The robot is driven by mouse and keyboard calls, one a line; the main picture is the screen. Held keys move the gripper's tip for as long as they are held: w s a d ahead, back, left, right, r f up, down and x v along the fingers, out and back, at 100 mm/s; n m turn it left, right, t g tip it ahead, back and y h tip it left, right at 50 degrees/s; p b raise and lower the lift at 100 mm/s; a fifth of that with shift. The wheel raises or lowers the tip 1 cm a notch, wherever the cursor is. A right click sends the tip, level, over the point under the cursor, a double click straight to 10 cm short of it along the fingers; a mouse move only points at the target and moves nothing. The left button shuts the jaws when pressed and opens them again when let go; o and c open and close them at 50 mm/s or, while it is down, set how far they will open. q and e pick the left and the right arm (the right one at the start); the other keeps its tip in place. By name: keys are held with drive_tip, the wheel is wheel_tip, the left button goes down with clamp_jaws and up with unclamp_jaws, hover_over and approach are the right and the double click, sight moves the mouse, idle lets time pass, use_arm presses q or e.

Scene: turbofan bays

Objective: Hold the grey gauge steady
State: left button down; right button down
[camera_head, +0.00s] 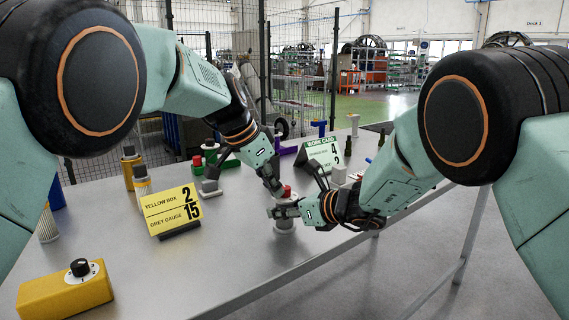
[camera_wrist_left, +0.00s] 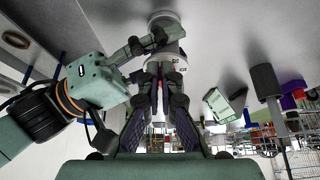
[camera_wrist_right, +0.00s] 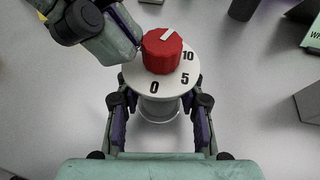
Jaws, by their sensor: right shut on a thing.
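The grey gauge (camera_head: 285,226) stands upright on the bench, with a red knob (camera_wrist_right: 163,50) on a white dial (camera_wrist_right: 128,78) marked 0, 5 and 10. The knob's white line points up and right, past the 10. My right gripper (camera_wrist_right: 158,104) is shut on the gauge's body below the dial, one finger on each side. My left gripper (camera_head: 278,190) is beside the red knob, coming from above left. In the left wrist view its fingers (camera_wrist_left: 165,68) lie close together over the gauge; whether they grip the knob is unclear.
A yellow card (camera_head: 172,208) reads yellow box 2, grey gauge 15. A yellow box (camera_head: 65,294) with a black knob stands at front left. A green work card (camera_head: 323,152) and several coloured parts stand behind. The bench front between box and gauge is clear.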

use_arm(q)
drive_tip(key=shift+s, duration=0.1)
use_arm(e)
drive_tip(key=shift+a, duration=0.1)
use_arm(q)
drive_tip(key=shift+s+a+r, duration=0.1)
drive_tip(key=shift+s+a, duration=0.05)
drive_tip(key=shift+a, duration=0.05)
wheel_tip(320, 180, up, 6)
drive_tip(key=shift+f, duration=0.1)
idle(0.5)
use_arm(e)
drive_tip(key=c, duration=0.8)
unclamp_jaws()
drive_tip(key=shift+o, duration=0.2)
